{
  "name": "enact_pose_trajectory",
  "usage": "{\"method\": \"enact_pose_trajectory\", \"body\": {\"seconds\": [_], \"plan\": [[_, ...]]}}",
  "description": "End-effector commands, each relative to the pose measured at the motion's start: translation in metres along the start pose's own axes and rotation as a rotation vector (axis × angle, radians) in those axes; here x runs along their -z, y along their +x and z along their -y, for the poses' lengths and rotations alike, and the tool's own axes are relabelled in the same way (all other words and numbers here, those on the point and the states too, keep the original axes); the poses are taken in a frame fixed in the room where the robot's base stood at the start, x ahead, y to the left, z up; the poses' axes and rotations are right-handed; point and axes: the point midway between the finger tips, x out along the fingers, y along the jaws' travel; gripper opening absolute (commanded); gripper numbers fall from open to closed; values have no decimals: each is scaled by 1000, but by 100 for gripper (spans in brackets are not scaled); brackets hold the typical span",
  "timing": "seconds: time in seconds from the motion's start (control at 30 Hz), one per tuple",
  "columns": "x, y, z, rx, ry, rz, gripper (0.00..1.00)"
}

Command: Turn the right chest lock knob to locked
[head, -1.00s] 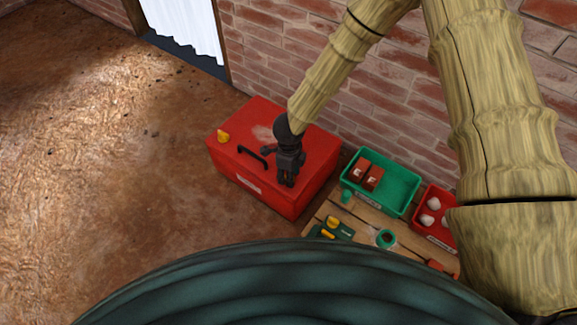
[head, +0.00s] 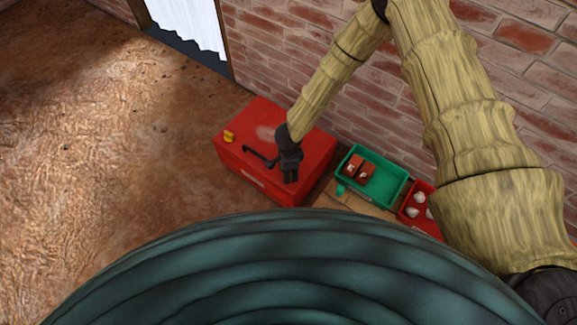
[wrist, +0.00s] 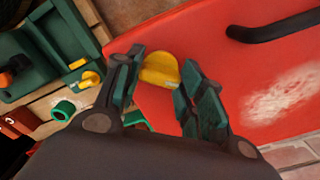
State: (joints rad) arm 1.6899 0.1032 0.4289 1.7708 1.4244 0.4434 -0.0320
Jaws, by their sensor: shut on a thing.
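The red chest (head: 235,165) stands against the brick wall in the head view, and its red lid (wrist: 250,65) fills the right of the wrist view. The right lock knob (wrist: 160,68) is yellow and sits near the lid's edge in the wrist view. My gripper (wrist: 162,62) is shut on it, with one finger on each side. In the head view my gripper (head: 289,178) is over the right front of the chest and hides this knob. The left lock knob (head: 229,137) is yellow, on the lid's left side.
A black handle (head: 260,157) lies between the knobs and also shows in the wrist view (wrist: 275,27). A green bin (head: 378,195) with brown blocks and a red bin (head: 410,217) with pale lumps stand right of the chest. The floor to the left is clear.

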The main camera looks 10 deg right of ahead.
Motion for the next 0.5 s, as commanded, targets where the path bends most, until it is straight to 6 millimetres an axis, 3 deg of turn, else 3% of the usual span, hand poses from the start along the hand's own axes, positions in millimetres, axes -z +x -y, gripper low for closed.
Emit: {"method": "enact_pose_trajectory", "body": {"seconds": [0.5], "plan": [[1, -2, 0, 0, -458, -2, 15]]}}
